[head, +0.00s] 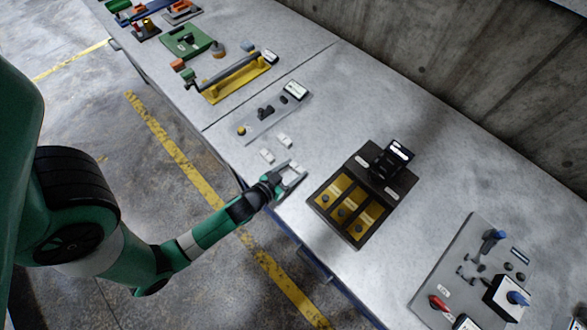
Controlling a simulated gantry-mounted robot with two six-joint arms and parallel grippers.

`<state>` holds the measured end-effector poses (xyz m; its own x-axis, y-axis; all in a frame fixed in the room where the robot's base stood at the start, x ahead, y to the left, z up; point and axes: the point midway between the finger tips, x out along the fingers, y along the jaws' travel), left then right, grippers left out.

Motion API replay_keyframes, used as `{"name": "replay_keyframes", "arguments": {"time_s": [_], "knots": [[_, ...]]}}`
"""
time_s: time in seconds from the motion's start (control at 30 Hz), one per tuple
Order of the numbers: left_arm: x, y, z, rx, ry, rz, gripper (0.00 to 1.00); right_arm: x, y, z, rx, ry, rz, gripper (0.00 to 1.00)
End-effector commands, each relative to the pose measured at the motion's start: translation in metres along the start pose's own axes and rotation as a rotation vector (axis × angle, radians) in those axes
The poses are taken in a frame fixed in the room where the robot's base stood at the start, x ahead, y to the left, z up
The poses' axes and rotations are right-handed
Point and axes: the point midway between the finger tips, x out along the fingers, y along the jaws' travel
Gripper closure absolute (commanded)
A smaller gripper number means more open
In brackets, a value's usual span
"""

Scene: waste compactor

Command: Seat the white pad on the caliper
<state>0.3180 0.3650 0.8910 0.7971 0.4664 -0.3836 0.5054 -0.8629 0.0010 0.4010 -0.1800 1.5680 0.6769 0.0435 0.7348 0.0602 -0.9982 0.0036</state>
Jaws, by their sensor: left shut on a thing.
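My left gripper (291,175) reaches over the front edge of the bench. It is shut on a small pale piece that looks like a white pad; the fingers and the small scale blur its outline. Two small whitish blocks, one nearer the edge (267,155) and one behind it (284,139), lie on the bench to the left of the gripper. Past them is a grey plate (262,124) with small black parts (265,111), which may be the caliper; I cannot tell for sure. The gripper is apart from this plate. My right gripper is not in view.
A dark tray (332,215) with yellow compartments and a black labelled unit (395,155) stands right of the gripper. A panel with blue and red handles (455,265) is at lower right. Yellow and green fixtures (235,80) stand farther left. The bench behind the gripper is clear.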

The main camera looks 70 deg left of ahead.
Motion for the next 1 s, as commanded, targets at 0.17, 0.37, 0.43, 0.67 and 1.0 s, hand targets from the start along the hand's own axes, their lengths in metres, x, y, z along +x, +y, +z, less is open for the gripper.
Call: {"name": "replay_keyframes", "arguments": {"time_s": [0.17,0.37,0.43,0.67,1.0], "knots": [[0.002,0.0,0.003,0.0,0.001,0.0,0.88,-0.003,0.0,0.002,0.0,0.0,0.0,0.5],[0.001,0.0,0.002,0.0,0.0,0.0,0.04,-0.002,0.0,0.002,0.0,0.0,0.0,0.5],[0.001,0.0,0.002,0.0,0.0,0.0,0.02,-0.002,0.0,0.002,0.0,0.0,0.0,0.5],[0.001,0.0,0.002,0.0,0.0,0.0,0.02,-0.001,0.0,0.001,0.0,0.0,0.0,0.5],[-0.056,0.0,0.006,0.003,-0.003,0.003,0.02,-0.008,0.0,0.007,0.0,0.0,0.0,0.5]]}}
